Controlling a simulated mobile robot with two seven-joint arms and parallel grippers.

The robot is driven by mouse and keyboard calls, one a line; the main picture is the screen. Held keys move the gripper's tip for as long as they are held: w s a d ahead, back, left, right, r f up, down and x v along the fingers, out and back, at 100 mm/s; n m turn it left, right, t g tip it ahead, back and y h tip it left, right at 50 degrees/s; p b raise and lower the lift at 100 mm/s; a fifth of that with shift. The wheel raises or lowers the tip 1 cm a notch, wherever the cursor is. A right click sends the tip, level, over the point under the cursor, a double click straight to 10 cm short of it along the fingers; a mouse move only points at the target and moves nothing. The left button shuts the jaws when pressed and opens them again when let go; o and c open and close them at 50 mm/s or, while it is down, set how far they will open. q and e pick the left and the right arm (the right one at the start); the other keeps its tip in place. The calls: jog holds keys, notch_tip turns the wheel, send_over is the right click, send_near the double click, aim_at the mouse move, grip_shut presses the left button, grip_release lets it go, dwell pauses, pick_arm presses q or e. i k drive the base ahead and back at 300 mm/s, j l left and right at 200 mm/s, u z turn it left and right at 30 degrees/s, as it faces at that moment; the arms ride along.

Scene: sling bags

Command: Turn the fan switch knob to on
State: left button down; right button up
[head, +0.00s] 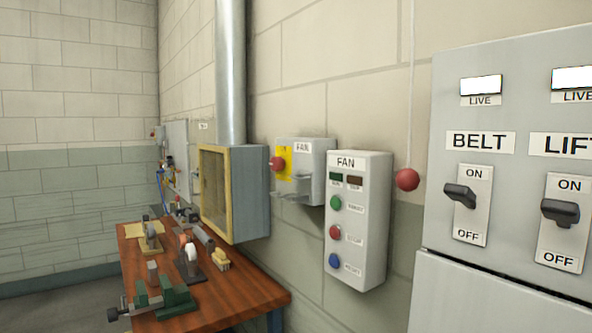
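A grey box labelled FAN (315,160) is fixed to the wall near the middle of the view. A red knob (277,164) stands out from its left part, by a yellow plate (286,155). The knob's on or off position cannot be read from here. In front of it to the right is a second box labelled FAN (372,210). It carries a green button (336,203), a red button (336,232) and a blue button (334,261), with two dark indicators above. Neither of my grippers shows in the head view.
A grey cabinet (500,290) at right carries a BELT switch (460,195) and a LIFT switch (560,211). A red ball (407,180) hangs on a cord. A wooden bench (235,292) with tools and a yellow-framed box (252,195) under a metal duct (231,75) are left.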

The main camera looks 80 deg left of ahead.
aim_at(276, 164)
jog(key=k+u, duration=0.1)
jog(key=u, duration=1.15)
jog(key=l+u, duration=0.2)
jog(key=u, duration=0.3)
jog(key=l+u, duration=0.15)
jog(key=u, duration=0.35)
jog(key=k+l+u, duration=0.1)
jog(key=u, duration=0.35)
jog(key=k+l, duration=0.15)
jog(key=l, duration=0.25)
